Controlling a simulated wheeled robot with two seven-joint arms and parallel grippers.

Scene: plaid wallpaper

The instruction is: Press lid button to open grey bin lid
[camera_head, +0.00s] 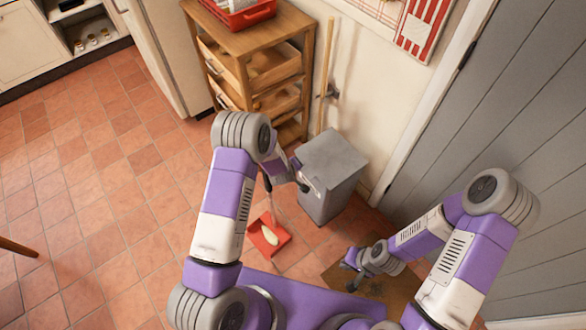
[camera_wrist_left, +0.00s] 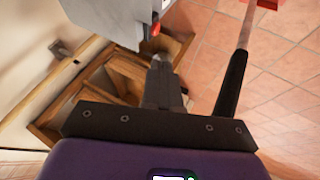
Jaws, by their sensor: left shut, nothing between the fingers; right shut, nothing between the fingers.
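The grey bin (camera_head: 328,190) stands against the wall, and its flat lid (camera_head: 331,155) is shut. In the left wrist view the bin (camera_wrist_left: 105,15) fills the top left, with a small red button (camera_wrist_left: 156,28) at its edge. My left gripper (camera_head: 303,188) is beside the bin's left side in the head view. In the wrist view its shut fingers (camera_wrist_left: 160,60) point at the red button, with a small gap apparent between them.
A wooden drawer shelf (camera_head: 245,60) with a red basket (camera_head: 240,12) stands behind left of the bin. A red dustpan (camera_head: 280,240) lies left of the bin; its black handle (camera_wrist_left: 231,85) rises beside my left gripper. A grey door (camera_head: 480,110) is at right.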

